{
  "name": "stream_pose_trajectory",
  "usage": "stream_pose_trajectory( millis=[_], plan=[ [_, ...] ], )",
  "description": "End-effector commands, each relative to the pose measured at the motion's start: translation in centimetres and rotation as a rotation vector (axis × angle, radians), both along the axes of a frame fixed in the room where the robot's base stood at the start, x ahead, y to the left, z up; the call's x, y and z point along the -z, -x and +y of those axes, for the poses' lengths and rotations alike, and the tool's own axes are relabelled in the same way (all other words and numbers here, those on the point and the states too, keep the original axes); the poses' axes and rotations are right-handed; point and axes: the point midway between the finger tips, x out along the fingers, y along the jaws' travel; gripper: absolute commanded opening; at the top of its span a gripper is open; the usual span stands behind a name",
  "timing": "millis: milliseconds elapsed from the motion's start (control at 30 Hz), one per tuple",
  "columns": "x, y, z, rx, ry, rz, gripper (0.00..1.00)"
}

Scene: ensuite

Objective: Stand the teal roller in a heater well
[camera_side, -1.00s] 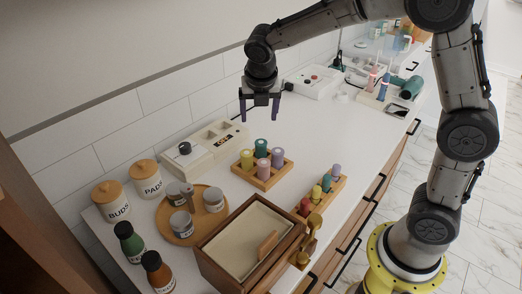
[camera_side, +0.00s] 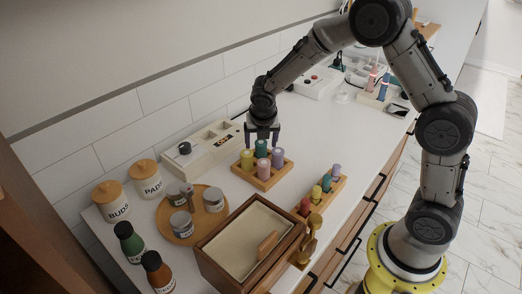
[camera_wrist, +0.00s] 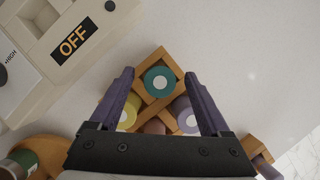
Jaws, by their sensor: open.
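A teal roller (camera_side: 261,148) stands upright in a square wooden rack (camera_side: 267,184), among yellow, lilac and mauve rollers. In the wrist view the teal roller (camera_wrist: 160,80) shows its pale round top. My gripper (camera_side: 263,139) points down just above it, open, with a finger to each side of the roller in the wrist view (camera_wrist: 158,73). The cream heater (camera_side: 216,151) stands left of the rack, with open wells in its top and a dark-capped knob. In the wrist view the heater (camera_wrist: 75,70) reads OFF.
A long wooden rack (camera_side: 320,203) in front holds red, yellow, lilac and another teal roller. A wooden box (camera_side: 205,262), a round tray with jars (camera_side: 165,222), canisters (camera_side: 113,203) and bottles stand to the left.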

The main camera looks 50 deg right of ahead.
Motion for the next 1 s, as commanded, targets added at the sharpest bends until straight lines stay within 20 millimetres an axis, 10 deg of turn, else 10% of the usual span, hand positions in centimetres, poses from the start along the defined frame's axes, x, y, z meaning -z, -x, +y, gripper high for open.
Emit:
stream_pose_trajectory(
  millis=[300, 767, 1000],
  plan=[
    [0.62, -0.19, -0.20, 0.000, 0.000, 0.000, 0.81],
    [0.58, -0.18, -0.19, 0.000, 0.000, 0.000, 0.00],
    [0.55, -0.20, -0.18, 0.000, 0.001, -0.001, 0.00]
  ],
)
